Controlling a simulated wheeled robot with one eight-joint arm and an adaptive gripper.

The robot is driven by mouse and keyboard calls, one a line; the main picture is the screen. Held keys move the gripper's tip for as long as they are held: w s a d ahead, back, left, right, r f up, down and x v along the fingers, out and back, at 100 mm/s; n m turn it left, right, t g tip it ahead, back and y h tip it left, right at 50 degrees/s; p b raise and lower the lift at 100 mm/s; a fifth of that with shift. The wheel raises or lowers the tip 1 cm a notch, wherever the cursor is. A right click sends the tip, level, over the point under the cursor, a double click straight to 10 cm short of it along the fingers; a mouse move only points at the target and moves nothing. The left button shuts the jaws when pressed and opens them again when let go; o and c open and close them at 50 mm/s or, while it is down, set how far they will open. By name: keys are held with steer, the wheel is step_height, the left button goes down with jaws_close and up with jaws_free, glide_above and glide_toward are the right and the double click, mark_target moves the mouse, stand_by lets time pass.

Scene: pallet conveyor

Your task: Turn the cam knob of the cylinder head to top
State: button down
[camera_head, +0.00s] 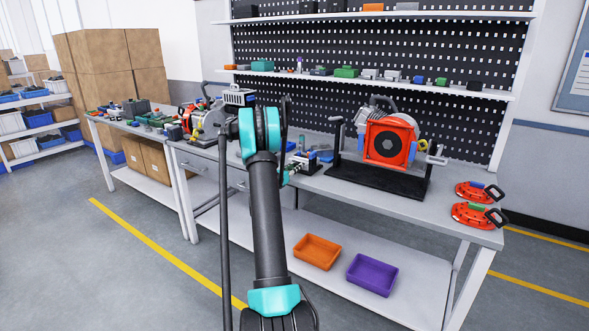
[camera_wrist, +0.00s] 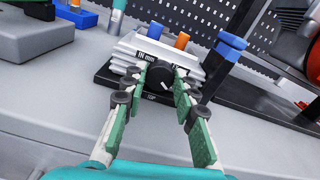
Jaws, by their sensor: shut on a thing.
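The cylinder head (camera_wrist: 125,45) is a light grey finned block on a black base in the wrist view. An orange peg and a blue peg stand on its top. Its round black cam knob (camera_wrist: 159,76) faces me, with a small white mark at its lower right. My gripper (camera_wrist: 160,82) has its two green-padded fingers shut on the knob's left and right sides. In the head view the cylinder head (camera_head: 307,160) sits on the workbench, and my gripper (camera_head: 289,173) is at its front left. The knob is too small to make out there.
A blue-topped black post (camera_wrist: 226,52) stands close right of the cylinder head. A red-and-grey machine (camera_head: 390,140) on a black stand is further right on the workbench (camera_head: 460,222).

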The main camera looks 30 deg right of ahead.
steer(key=shift+m, duration=2.9)
steer(key=c, duration=1.2)
jaws_free()
steer(key=v, duration=1.2)
steer(key=shift+s, duration=0.1)
